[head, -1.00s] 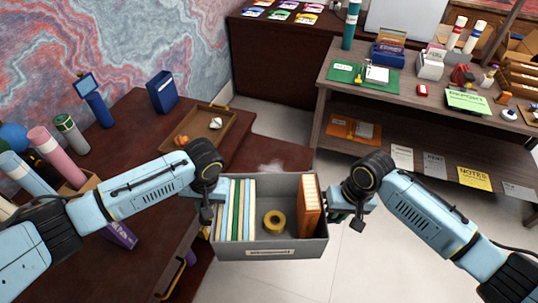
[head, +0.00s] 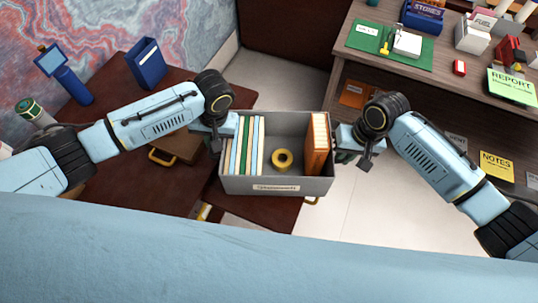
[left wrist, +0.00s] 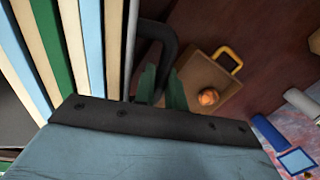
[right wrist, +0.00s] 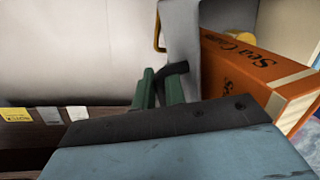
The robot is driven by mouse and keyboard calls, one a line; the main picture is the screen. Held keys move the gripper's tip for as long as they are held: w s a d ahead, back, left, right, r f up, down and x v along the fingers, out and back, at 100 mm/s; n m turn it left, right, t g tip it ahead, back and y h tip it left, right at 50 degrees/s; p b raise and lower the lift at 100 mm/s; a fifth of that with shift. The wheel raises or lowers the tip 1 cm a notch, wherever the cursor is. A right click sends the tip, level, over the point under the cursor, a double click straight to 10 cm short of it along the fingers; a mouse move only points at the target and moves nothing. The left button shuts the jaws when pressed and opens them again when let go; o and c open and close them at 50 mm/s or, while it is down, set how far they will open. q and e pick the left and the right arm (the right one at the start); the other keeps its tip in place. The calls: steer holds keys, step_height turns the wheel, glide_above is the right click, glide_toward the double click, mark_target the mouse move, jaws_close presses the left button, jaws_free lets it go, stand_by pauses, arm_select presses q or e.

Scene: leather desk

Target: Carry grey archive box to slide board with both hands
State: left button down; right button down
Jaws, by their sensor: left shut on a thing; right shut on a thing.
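The grey archive box (head: 236,184) is held level between my two arms in the head view. It holds several upright thin books (head: 244,145) at the left, a yellow tape roll (head: 282,160) and an orange book (head: 318,142) at the right. My left gripper (head: 216,140) is shut at the box's left side, on a dark handle (left wrist: 168,45) in the left wrist view. My right gripper (head: 346,148) is shut at the right side, on a dark handle (right wrist: 172,70) in the right wrist view. I cannot tell which thing is the slide board.
A green board (head: 366,40) with a white pad lies on the grey-brown desk (head: 440,85) at the upper right. Pale floor (head: 310,85) shows beyond the box.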

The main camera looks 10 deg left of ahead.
arm_select(q)
steer(key=shift+s+r, duration=0.15)
steer(key=shift+s, duration=0.05)
arm_select(e)
steer(key=shift+s+r, duration=0.15)
steer(key=shift+s, duration=0.05)
steer(key=shift+f, duration=0.2)
